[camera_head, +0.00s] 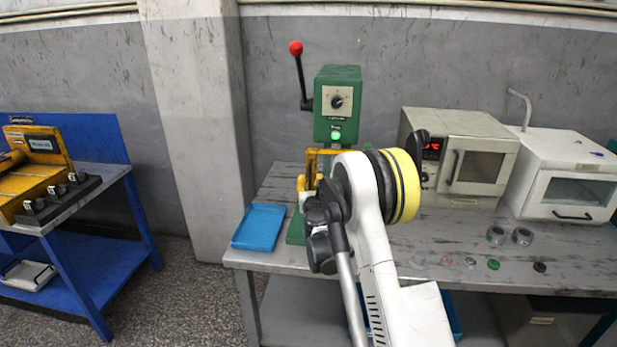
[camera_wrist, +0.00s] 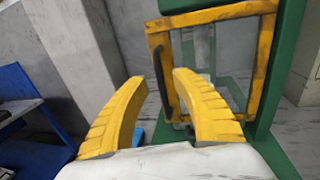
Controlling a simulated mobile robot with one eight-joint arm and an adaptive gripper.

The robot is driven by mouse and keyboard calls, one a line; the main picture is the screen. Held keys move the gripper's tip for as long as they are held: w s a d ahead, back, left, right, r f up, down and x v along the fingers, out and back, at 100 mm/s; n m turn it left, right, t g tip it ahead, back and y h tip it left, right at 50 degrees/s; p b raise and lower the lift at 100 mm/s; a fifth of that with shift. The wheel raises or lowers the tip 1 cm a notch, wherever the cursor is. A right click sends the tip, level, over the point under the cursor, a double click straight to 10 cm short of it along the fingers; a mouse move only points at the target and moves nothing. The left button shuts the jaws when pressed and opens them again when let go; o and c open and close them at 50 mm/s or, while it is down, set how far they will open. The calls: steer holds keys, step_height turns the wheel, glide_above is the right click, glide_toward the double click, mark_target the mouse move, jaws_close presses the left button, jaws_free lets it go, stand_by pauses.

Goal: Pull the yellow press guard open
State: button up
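The green press (camera_head: 338,92) stands on the grey workbench, with a red-knobbed lever on its left. Its yellow guard (camera_head: 322,152) is partly hidden behind my arm in the head view. In the wrist view the guard (camera_wrist: 213,14) is a worn yellow frame around a clear pane, standing upright in front of the green press body. A dark vertical handle (camera_wrist: 160,72) is on its left side. My gripper (camera_wrist: 160,78) is open, with its yellow fingers apart. The handle appears between the fingertips; I cannot tell whether it lies between them or just beyond. No contact is visible.
A blue tray (camera_head: 259,227) lies left of the press. An oven (camera_head: 462,155) and a white cabinet (camera_head: 567,175) stand to the right. Several small parts lie along the bench front. A concrete pillar (camera_head: 197,120) rises behind, left of the bench.

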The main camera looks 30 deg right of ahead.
mark_target(310, 174)
steer(key=x, duration=0.4)
steer(key=shift+w+b, duration=0.1)
steer(key=shift+b, duration=0.25)
jaws_close()
